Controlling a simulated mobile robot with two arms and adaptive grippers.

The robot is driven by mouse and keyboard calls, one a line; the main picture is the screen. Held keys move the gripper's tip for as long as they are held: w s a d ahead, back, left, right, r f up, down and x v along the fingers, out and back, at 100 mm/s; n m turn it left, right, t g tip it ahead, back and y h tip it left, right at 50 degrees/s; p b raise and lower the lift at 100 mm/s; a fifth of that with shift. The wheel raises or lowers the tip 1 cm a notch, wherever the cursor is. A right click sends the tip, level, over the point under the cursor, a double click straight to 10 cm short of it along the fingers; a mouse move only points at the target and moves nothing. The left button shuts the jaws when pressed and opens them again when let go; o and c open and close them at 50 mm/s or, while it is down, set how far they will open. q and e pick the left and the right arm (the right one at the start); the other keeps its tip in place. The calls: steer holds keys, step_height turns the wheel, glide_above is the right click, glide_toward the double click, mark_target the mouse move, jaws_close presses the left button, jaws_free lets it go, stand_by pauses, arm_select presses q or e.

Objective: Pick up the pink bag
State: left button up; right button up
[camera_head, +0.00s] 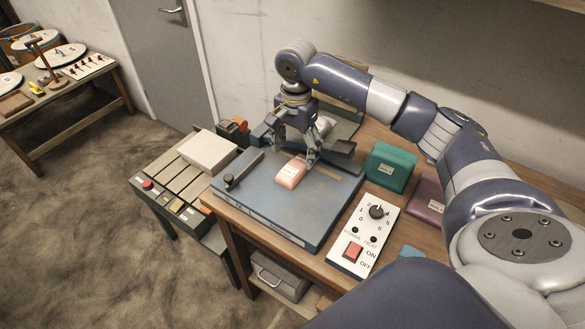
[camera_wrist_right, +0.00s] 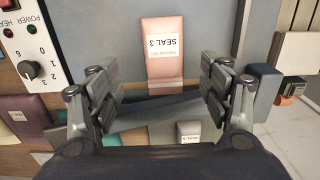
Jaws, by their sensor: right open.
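The pink bag (camera_head: 291,173) lies flat on the blue-grey top of the sealing machine (camera_head: 290,218). In the right wrist view the pink bag (camera_wrist_right: 165,60) shows a white label reading "SEAL 3". My right gripper (camera_head: 295,157) is above the machine, at the bag's far end. In the wrist view its fingers (camera_wrist_right: 160,90) are spread wide, one to each side of the bag's near end, with nothing between them gripped. Whether the fingertips are level with the bag is hard to tell. My left gripper is not in view.
A green bag (camera_head: 390,168) and a purple bag (camera_head: 428,198) lie on the wooden table right of the machine. A control panel (camera_head: 364,235) with a knob and red switch is in front. A side table with a white box (camera_head: 207,152) stands at left.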

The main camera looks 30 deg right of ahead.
mark_target(293, 167)
steer(key=shift+w+f+p, duration=0.15)
steer(key=shift+f+p, duration=0.35)
steer(key=shift+f, duration=0.35)
steer(key=f+p, duration=0.1)
steer(key=f, duration=0.2)
steer(key=shift+a+f, duration=0.2)
steer(key=shift+f+p, duration=0.25)
steer(key=shift+p, duration=0.05)
steer(key=shift+w+f, duration=0.1)
steer(key=shift+c, duration=1)
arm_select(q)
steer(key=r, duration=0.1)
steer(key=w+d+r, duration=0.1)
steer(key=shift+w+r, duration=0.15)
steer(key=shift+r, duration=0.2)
arm_select(e)
steer(key=c, duration=0.9)
